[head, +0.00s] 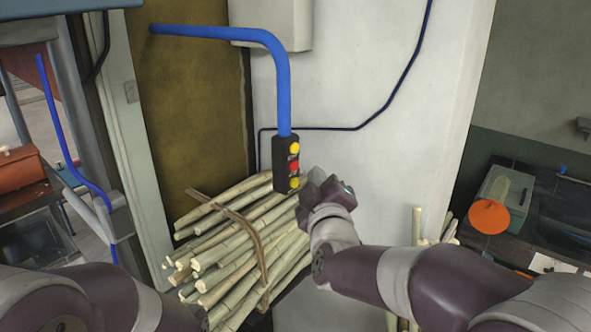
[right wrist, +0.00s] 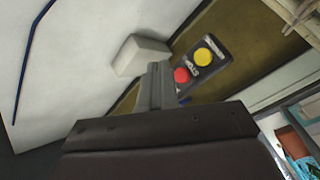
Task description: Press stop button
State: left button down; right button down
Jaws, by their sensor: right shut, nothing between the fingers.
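A black button box (head: 281,166) hangs at the end of a blue pipe, with a red button (head: 293,166) between two yellow buttons. The right wrist view shows the red button (right wrist: 181,76), lettering beside it, and one yellow button (right wrist: 202,55); the other yellow button is hidden there behind my gripper. My right gripper (head: 316,184) is shut and empty, just right of the box's lower part. Its closed fingers (right wrist: 160,84) show close to the red button. I cannot tell whether they touch the box. My left arm shows at the lower left, but its gripper is out of view.
The blue pipe (head: 283,90) bends down to the box. A tied bundle of cane (head: 240,235) lies below it. A white wall (head: 370,90) stands behind. An orange round object (head: 489,216) sits on the dark counter at right.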

jog(key=s+d, duration=0.1)
jog(key=s+d+b, duration=0.1)
jog(key=shift+d, duration=0.4)
dwell(0.4)
jog(key=s+f+m+g+b, duration=0.1)
jog(key=s+f+m+g, duration=0.2)
jog(key=f, duration=0.6)
jog(key=s+f+m+g+b, duration=0.1)
jog(key=s+f+g, duration=0.2)
jog(key=f+g, duration=0.35)
jog(key=s+d+f+m+g+h+b, duration=0.1)
jog(key=s+d+f+m+g+b, duration=0.2)
jog(key=s+d+f, duration=0.5)
jog(key=s+d+f+m+g+h+b, duration=0.2)
jog(key=s+d+f+m+g+b, duration=0.2)
jog(key=s+d+f, duration=0.5)
notch_tip(320, 180, down, 7)
jog(key=shift+s+r+m+h+b, duration=0.2)
jog(key=shift+m+h+b, duration=0.15)
jog(key=shift+b, duration=0.2)
